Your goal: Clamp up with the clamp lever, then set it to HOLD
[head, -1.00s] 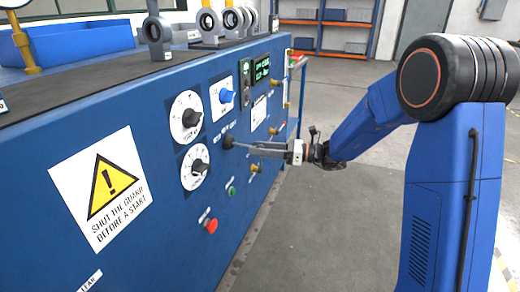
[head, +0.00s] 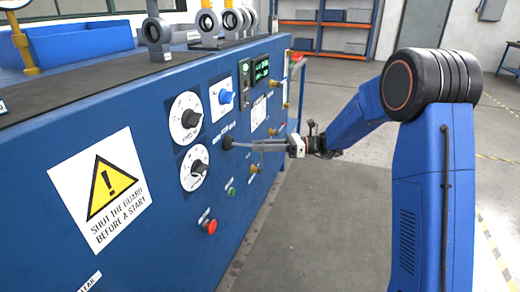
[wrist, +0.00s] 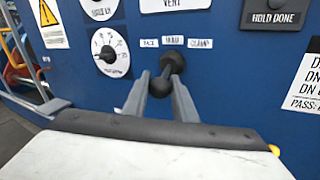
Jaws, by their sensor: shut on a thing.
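The clamp lever is a short dark stem with a black ball knob (wrist: 161,87) on a round dark boss, just under the middle HOLD label (wrist: 172,41) in the wrist view. The CLAMP label (wrist: 200,43) is to its right; a third label at left is blurred. My gripper (wrist: 161,77) has one finger on each side of the lever and is shut on it. The stem points out towards the wrist camera, its knob a little left of and below the boss. In the head view my gripper (head: 234,145) reaches the panel at the lever, whose knob is hidden there.
Two white dials (head: 185,118) and (head: 193,168) sit left of the lever on the blue panel. A blue knob (head: 225,96) is above, and a green button (head: 231,191) and red button (head: 209,226) are below. A HOLD DONE plate (wrist: 275,14) is at upper right. Floor beside the cabinet is clear.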

